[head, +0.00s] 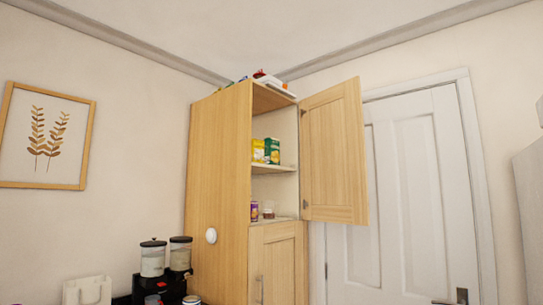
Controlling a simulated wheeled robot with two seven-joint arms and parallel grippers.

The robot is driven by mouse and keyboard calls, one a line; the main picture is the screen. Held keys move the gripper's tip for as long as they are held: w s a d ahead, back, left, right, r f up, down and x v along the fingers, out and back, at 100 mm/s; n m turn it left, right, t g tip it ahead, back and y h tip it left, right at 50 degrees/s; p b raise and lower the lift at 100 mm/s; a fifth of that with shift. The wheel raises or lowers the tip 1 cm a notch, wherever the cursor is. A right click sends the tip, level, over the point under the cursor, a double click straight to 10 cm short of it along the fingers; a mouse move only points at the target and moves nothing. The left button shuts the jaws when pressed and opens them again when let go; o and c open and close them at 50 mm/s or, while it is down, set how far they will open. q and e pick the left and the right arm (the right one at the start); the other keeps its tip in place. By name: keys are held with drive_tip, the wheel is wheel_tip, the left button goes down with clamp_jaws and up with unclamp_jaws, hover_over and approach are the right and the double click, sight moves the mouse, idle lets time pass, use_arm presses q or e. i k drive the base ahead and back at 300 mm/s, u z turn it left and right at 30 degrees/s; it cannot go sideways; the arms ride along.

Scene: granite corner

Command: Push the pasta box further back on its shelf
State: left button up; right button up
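Two upright boxes stand side by side on the middle shelf (275,170) of a tall wooden cabinet with its upper door open. One is a yellow box (258,152) at the left, partly hidden by the cabinet's side. The other is a green box (273,151) with a yellow part, to its right. Both look close to the shelf's front edge. They are too small to read, so I cannot tell which is the pasta box. Neither of my grippers is in view.
The open cabinet door (334,152) swings out to the right, before a white room door (415,190). A purple can (254,211) and a small jar (268,210) stand on the lower shelf. Dispensers (153,258) and a white bag (87,291) stand at lower left.

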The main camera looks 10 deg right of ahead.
sight(272, 145)
drive_tip(key=z, duration=0.9)
drive_tip(key=i, duration=2.6)
drive_tip(key=u, duration=2.3)
